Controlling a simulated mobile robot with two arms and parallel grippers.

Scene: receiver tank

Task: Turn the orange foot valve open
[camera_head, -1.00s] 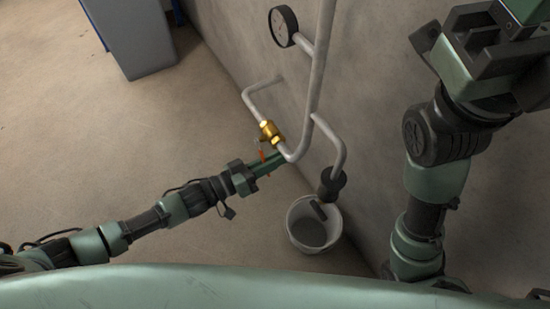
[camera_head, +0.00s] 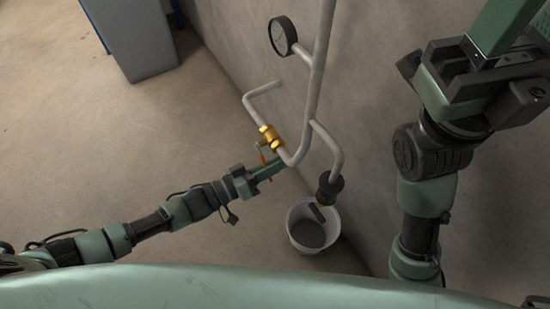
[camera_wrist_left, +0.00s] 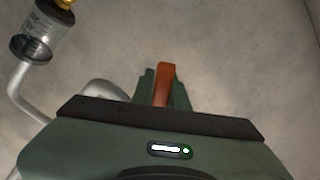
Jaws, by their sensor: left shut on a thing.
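The brass foot valve (camera_head: 270,136) sits in the pale pipe low beside the wall. Its orange handle (camera_head: 263,158) hangs below the valve body. My left gripper (camera_head: 273,167) reaches in from the left at the handle. In the left wrist view the orange handle (camera_wrist_left: 162,84) stands between the green fingers of my left gripper (camera_wrist_left: 162,95), which is shut on it. The fingers hide part of the handle. My right gripper (camera_head: 508,45) is raised at the upper right, and its fingertips are cut off by the picture's edge.
A bucket (camera_head: 313,226) stands on the floor under the pipe's black outlet (camera_head: 330,187). A round gauge (camera_head: 283,36) is on the pipe above. A grey cabinet (camera_head: 133,40) stands at the back left. The floor at left is clear.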

